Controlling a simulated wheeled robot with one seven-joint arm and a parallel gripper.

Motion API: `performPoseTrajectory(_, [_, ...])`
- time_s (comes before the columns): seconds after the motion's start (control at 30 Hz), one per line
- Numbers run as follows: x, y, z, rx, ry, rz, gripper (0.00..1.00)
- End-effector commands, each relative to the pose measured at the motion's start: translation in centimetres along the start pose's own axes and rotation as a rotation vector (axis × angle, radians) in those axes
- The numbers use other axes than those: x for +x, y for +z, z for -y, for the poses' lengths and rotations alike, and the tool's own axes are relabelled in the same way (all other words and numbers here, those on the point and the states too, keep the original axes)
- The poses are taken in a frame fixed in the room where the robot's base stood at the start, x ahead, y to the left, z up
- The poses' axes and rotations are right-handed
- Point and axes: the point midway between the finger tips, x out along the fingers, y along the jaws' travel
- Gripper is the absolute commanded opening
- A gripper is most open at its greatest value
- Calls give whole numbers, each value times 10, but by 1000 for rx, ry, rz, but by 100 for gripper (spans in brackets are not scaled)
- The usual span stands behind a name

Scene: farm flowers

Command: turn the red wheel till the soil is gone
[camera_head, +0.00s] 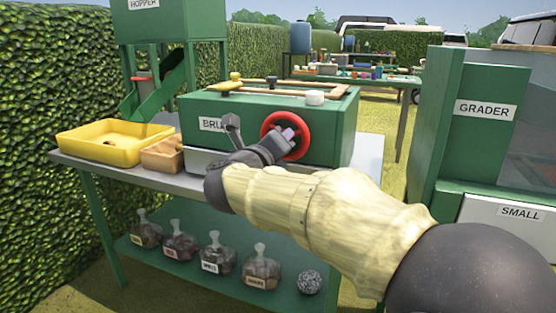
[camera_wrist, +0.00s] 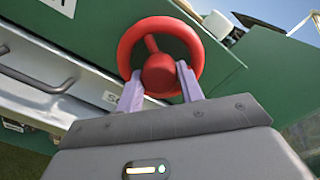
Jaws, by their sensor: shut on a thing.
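The red wheel (camera_head: 304,122) is on the front of the green box labelled "BRU..." (camera_head: 335,130), whose label is partly hidden by my arm. My gripper (camera_head: 290,134) is at the wheel. In the wrist view, the wheel (camera_wrist: 126,48) fills the top middle, and the two pale fingers of my gripper (camera_wrist: 160,88) stand on either side of its red hub or knob, shut on it. I cannot tell whether any soil is inside the box.
A yellow tray (camera_head: 72,148) and a small wooden box (camera_head: 160,158) stand left of the green box on the grey table. Several labelled jars (camera_head: 217,262) sit on the shelf below. The hopper (camera_head: 165,25) rises at the back left. The green grader (camera_head: 480,80) stands at the right.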

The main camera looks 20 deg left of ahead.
Motion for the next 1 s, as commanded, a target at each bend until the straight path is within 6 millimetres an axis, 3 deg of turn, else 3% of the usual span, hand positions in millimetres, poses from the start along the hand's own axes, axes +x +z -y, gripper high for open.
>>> performPoseTrajectory(0.5, [0,-3,-4,375,5,9,15])
performPoseTrajectory(1.0, [0,-2,-3,434,7,9,15])
